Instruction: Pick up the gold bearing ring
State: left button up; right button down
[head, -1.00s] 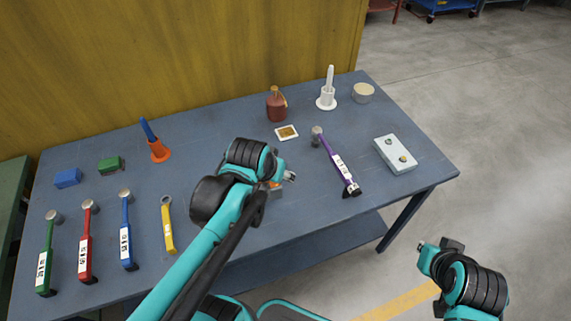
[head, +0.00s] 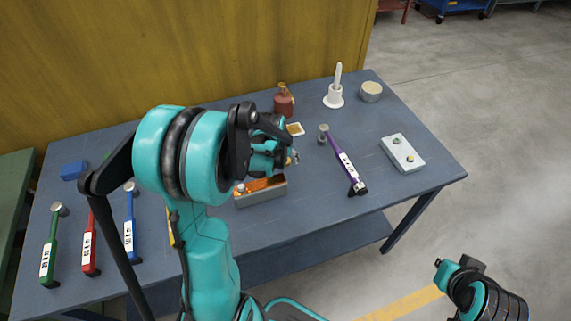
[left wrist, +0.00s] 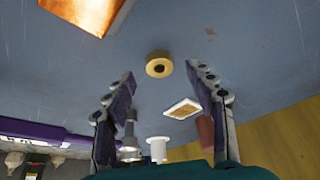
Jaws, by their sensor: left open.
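The gold bearing ring (left wrist: 159,64) lies on the blue table in the left wrist view, with a dark hole in its middle. My left gripper (left wrist: 160,76) is open, its two fingers on either side of the ring in that view, with nothing between them touching it. In the head view my left gripper (head: 291,159) is over the middle of the table, and the ring cannot be made out clearly beside it. My right gripper (head: 447,267) is at the lower right, away from the table; its jaws are too small to read.
An orange-filled grey tray (head: 262,197) sits just in front of my left gripper. A purple hammer (head: 347,168) lies to its right. A white-framed card (left wrist: 183,109), a red bottle (head: 284,102) and a white stand (head: 334,97) are behind. A pale box (head: 402,153) stands at the right.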

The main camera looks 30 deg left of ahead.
aim_at(285, 162)
pick_arm(q)
jog(key=x, duration=0.2)
jog(key=shift+w+f, duration=0.1)
jog(key=shift+f, duration=0.25)
jog(key=shift+r, duration=0.1)
grip_shut()
jog(key=shift+r, duration=0.1)
